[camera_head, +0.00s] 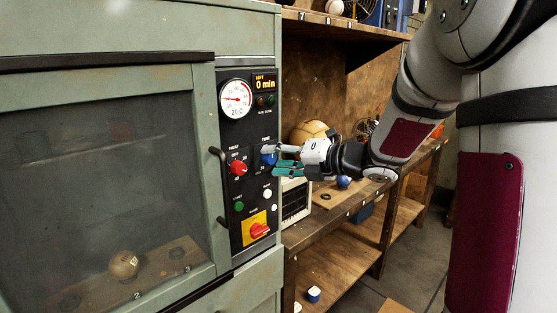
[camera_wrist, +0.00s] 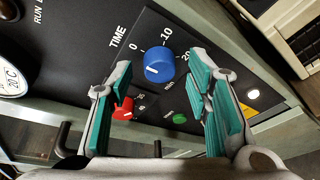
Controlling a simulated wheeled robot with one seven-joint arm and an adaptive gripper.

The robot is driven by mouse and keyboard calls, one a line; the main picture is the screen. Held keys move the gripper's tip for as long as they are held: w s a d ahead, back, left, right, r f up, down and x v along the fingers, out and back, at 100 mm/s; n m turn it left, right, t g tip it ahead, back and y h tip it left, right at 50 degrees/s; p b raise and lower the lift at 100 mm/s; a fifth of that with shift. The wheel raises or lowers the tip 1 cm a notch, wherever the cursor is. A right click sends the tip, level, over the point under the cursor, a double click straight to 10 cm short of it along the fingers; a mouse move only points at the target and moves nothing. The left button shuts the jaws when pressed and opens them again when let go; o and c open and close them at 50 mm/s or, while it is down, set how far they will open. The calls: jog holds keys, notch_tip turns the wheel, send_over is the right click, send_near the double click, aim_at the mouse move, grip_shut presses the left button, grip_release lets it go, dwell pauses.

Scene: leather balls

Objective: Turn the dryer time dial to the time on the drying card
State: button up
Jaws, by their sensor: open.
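The blue TIME dial (camera_head: 268,159) is on the dryer's black control panel (camera_head: 228,135). It shows large in the wrist view (camera_wrist: 160,65), with 0, 10 and 20 legible around it; a short white mark is on the dial's lower left. My gripper (camera_head: 274,162) is just in front of the dial. In the wrist view its two teal-padded fingers (camera_wrist: 162,92) are spread, one on each side below the dial, and hold nothing. Whether they touch it I cannot tell. The display (camera_head: 265,83) reads "LEFT 0 min". I see no drying card that I can make out.
A red HEAT knob (camera_head: 238,168) sits left of the dial, with a green button (camera_head: 239,206) and a red switch on yellow (camera_head: 259,230) below. Dryer door handles (camera_head: 219,155) stick out on the left. A wooden bench (camera_head: 335,207) with balls is at right.

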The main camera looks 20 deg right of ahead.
jog(key=shift+c, duration=0.5)
grip_shut()
